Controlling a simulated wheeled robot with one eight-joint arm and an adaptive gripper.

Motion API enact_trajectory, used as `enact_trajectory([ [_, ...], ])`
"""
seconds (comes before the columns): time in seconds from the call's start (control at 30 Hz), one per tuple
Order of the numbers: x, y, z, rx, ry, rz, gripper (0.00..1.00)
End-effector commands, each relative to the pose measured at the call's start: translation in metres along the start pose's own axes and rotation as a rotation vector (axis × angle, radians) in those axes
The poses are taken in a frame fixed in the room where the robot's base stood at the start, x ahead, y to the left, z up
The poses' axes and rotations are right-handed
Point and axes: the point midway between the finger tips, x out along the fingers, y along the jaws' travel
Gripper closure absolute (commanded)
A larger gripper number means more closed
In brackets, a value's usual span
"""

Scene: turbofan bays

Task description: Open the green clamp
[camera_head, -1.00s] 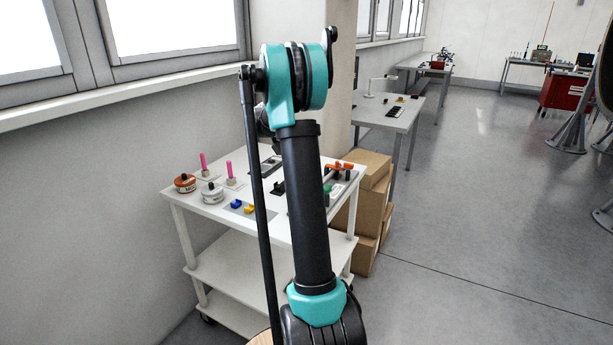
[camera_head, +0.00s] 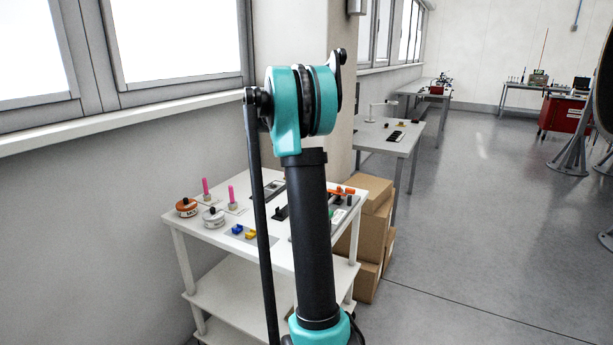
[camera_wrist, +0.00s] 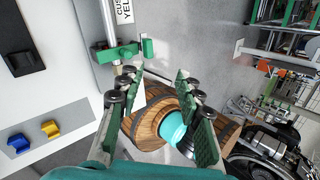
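The green clamp (camera_wrist: 147,48) shows in the wrist view at upper centre-left, with a green block beside a metal rod and a green bar on the other side. In the head view a small green part (camera_head: 331,213) shows at the right of the white cart top, partly hidden by my arm. My gripper (camera_wrist: 155,80) has its two green-padded fingers spread wide with nothing between them. In the wrist view the clamp lies just past the fingertips, nearer the left finger, and looks apart from them. My gripper is hidden in the head view.
The white cart (camera_head: 182,229) also carries an orange-topped tin (camera_head: 187,208), a white tin (camera_head: 213,218), pink rods, blue and yellow clips, and orange parts (camera_head: 343,190). Cardboard boxes (camera_head: 372,235) stand at its right. A wall is at left; open floor lies right.

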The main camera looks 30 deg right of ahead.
Motion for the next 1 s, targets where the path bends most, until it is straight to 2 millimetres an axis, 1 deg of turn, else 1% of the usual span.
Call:
enact_trajectory([
  [0.23, 0.001, 0.001, -0.001, 0.008, -0.002, 0.005, 0.64],
  [0.37, 0.008, 0.007, -0.012, 0.096, -0.018, 0.062, 0.64],
  [0.47, 0.018, 0.019, -0.032, 0.247, -0.029, 0.164, 0.64],
  [0.57, 0.03, 0.033, -0.057, 0.443, -0.012, 0.298, 0.64],
  [0.67, 0.042, 0.047, -0.084, 0.648, 0.042, 0.435, 0.64],
  [0.77, 0.052, 0.058, -0.113, 0.848, 0.133, 0.562, 0.64],
  [0.87, 0.06, 0.068, -0.143, 1.045, 0.261, 0.678, 0.64],
  [0.9, 0.064, 0.07, -0.155, 1.122, 0.323, 0.717, 0.64],
  [1.0, 0.072, 0.076, -0.184, 1.303, 0.493, 0.8, 0.64],
])
